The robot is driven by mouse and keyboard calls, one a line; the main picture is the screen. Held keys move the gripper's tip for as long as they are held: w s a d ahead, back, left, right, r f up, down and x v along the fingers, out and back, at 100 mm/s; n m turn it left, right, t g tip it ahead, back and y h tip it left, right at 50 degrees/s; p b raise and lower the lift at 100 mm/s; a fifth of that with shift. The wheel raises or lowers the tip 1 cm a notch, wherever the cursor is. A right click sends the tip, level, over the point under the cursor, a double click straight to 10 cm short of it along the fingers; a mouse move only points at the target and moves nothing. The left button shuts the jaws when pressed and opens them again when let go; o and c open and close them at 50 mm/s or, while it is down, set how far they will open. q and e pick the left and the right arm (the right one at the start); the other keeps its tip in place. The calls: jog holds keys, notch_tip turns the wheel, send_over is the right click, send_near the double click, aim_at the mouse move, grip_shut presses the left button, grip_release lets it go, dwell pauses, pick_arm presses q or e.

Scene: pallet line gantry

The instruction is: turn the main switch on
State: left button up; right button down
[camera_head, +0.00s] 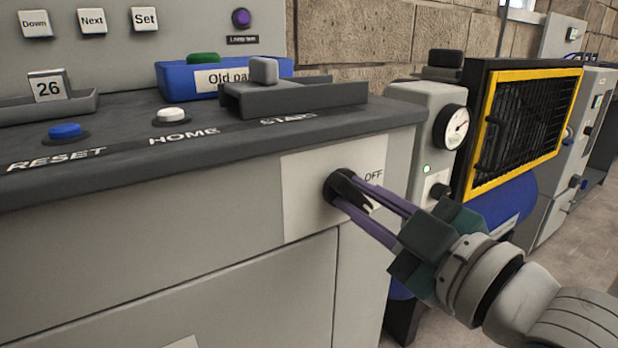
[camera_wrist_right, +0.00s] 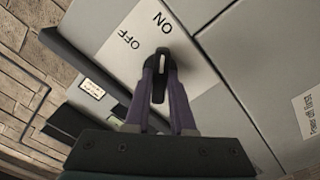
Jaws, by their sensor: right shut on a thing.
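The main switch (camera_head: 340,187) is a black rotary knob on a pale plate (camera_head: 302,200) on the front of the grey cabinet. The word OFF shows on the plate in the head view. In the right wrist view the knob (camera_wrist_right: 161,66) sits below the words ON and OFF, with a light mark on its handle. My right gripper (camera_head: 352,192) reaches in from the right, its purple fingers shut on the knob's handle. The fingers cover part of the knob. The left gripper is not in view.
Above the switch, the dark console ledge (camera_head: 226,150) carries a blue RESET button (camera_head: 65,131), a white HOME button (camera_head: 171,115) and a guarded START control (camera_head: 263,72). A gauge box (camera_head: 427,103) and a yellow-framed grille (camera_head: 520,125) stand to the right.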

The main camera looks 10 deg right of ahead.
jog(key=m+p, duration=0.2)
jog(key=m, duration=0.3)
jog(key=shift+r, duration=0.1)
jog(key=shift+m+p, duration=0.6)
jog(key=shift+m, duration=1)
jog(key=c, duration=0.8)
grip_release()
jog(key=shift+o, duration=0.2)
jog(key=shift+s, duration=0.2)
jog(key=p+v, duration=0.2)
jog(key=v, duration=0.7)
jog(key=shift+s+d, duration=0.15)
jog(key=shift+s, duration=0.1)
